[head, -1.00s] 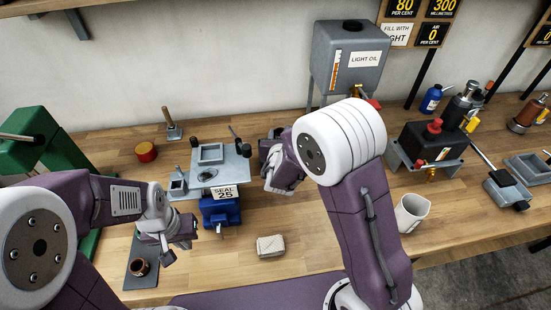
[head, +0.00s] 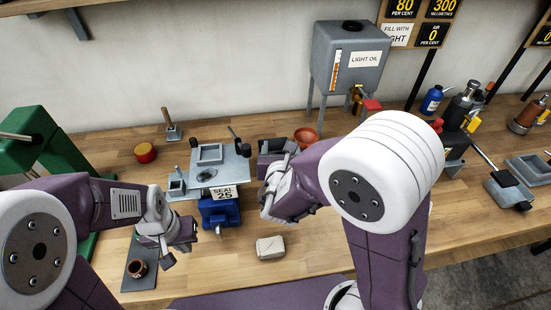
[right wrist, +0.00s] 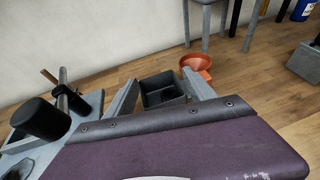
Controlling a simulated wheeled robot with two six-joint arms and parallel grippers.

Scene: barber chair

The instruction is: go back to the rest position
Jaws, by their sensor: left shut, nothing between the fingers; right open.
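My left gripper (head: 168,255) is shut and empty, low over the left front of the bench, beside a small brown cup (head: 137,268) on a dark mat. My right gripper (head: 272,183) is just right of the blue vise stand, in front of a dark square tray. In the right wrist view my right gripper (right wrist: 162,100) has its two fingers spread. The dark square tray (right wrist: 160,82) shows between and beyond them, and nothing is held. My right forearm hides part of the bench to the right.
A blue vise (head: 222,212) with a "SEAL 25" label carries a grey plate. A beige block (head: 270,247) lies in front. An orange funnel (head: 305,136) stands behind my right arm, below the light oil tank (head: 345,75). A green press (head: 35,140) stands at left.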

